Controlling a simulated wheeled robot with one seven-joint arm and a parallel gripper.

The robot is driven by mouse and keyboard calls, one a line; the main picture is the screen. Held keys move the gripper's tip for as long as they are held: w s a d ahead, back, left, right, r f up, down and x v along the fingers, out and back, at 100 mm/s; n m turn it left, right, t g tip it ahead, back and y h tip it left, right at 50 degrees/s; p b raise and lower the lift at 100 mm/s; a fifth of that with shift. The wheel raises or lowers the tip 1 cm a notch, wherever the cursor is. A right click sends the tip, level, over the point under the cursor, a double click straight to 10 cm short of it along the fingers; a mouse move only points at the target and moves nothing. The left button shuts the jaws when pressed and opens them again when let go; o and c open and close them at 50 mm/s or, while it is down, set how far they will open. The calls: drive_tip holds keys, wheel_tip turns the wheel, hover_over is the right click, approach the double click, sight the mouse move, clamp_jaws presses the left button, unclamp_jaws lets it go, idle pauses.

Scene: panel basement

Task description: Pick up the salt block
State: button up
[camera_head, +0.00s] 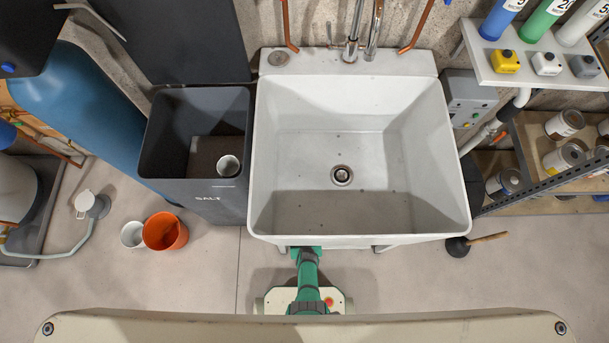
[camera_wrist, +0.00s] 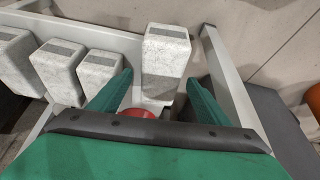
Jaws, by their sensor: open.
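Several pale, speckled salt blocks with grey patches show in the wrist view. One salt block (camera_wrist: 167,50) stands apart at the centre, in the gap between the two green fingers of my gripper (camera_wrist: 160,80). The fingers are open, one at each side of it; I cannot tell whether either touches it. Other blocks (camera_wrist: 57,72) stand to the left, outside the fingers. In the head view my green arm reaches under the front of the sink, and the blocks and fingertips are hidden there.
Pale frame bars (camera_wrist: 228,75) run close to the right finger and behind the blocks. A red round thing (camera_wrist: 136,113) shows between the fingers. The sink (camera_head: 360,225) overhangs my arm. A dark bin marked SALT (camera_head: 205,190) and an orange bucket (camera_head: 165,232) stand left.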

drive_tip(key=shift+f, duration=0.2)
idle(0.3)
drive_tip(key=c, duration=1.7)
drive_tip(key=shift+w, duration=0.15)
clamp_jaws()
drive_tip(key=shift+a+r, duration=0.1)
drive_tip(key=shift+r, duration=0.1)
drive_tip(key=shift+d+r, duration=0.2)
drive_tip(key=shift+r, duration=0.6)
drive_tip(key=s+r, duration=1.1)
drive_tip(key=s, duration=0.3)
drive_tip(key=shift+r, duration=0.3)
